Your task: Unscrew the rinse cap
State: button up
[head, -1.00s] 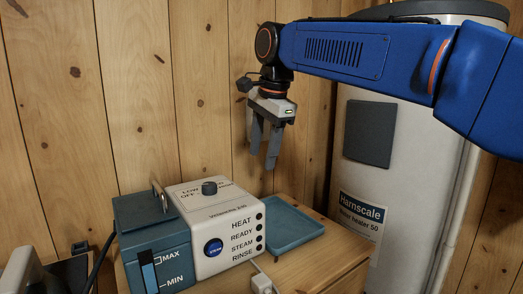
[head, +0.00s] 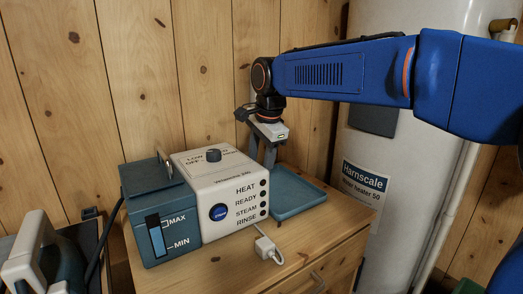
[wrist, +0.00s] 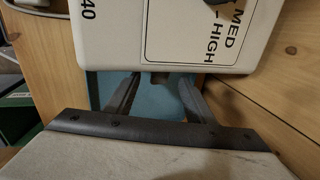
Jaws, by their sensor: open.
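The white steam unit (head: 222,205) stands on the wooden cabinet, with HEAT, READY, STEAM and RINSE marked on its front. In the head view no rinse cap can be made out; the unit's right side is turned away. My gripper (head: 265,158) points down, open, beside the unit's right rear, above the inner end of the blue tray. In the wrist view my gripper (wrist: 160,84) has its two fingers apart, close to the unit's edge (wrist: 150,58). A small dark shape (wrist: 161,77) shows between the fingertips below that edge; I cannot tell for sure whether it is the rinse cap.
A blue tray (head: 307,200) lies right of the unit. A blue water tank (head: 155,220) adjoins its left. A dark knob (head: 213,155) stands on top. A plug (head: 266,247) lies in front. The wood wall is close behind; a white water heater (head: 390,190) stands right.

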jog(key=shift+x, duration=1.4)
grip_shut()
jog(key=shift+w+d, duration=0.1)
jog(key=shift+w+d, duration=0.65)
jog(key=shift+d, duration=0.35)
jog(key=shift+w+d, duration=0.7)
jog(key=shift+d, duration=0.3)
jog(key=shift+w+d, duration=0.7)
jog(key=shift+d, duration=0.35)
